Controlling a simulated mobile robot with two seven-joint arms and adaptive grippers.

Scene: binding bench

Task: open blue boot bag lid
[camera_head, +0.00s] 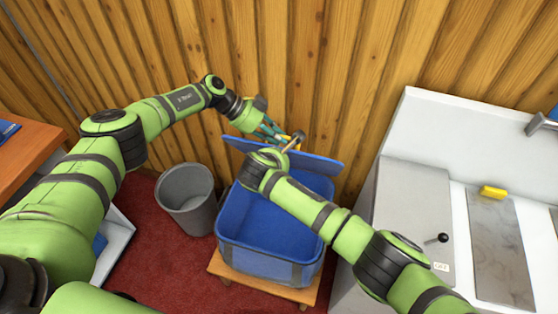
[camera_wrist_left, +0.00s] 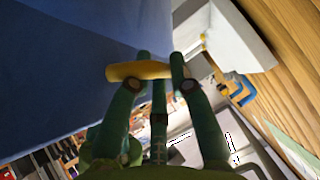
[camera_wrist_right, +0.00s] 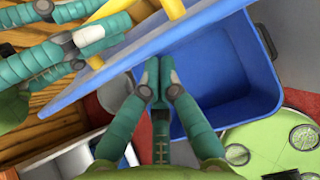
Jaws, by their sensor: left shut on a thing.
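The blue boot bag (camera_head: 268,266) stands with its lid (camera_head: 318,164) raised at the back, so the blue inside shows. My left gripper (camera_head: 280,133) is at the lid, shut on its yellow handle (camera_wrist_left: 138,70). In the left wrist view the handle lies across between the fingertips, beside the blue lid (camera_wrist_left: 60,60). My right gripper (camera_wrist_right: 160,78) has its fingertips together, beside the lid's edge and over the bag's opening in the right wrist view; nothing shows between them.
The bag rests on a small wooden stool (camera_head: 222,268). A grey bin (camera_head: 187,197) stands left of it on the red floor. A white and grey counter with a yellow block (camera_head: 493,192) is on the right. A wooden wall (camera_head: 300,60) is close behind.

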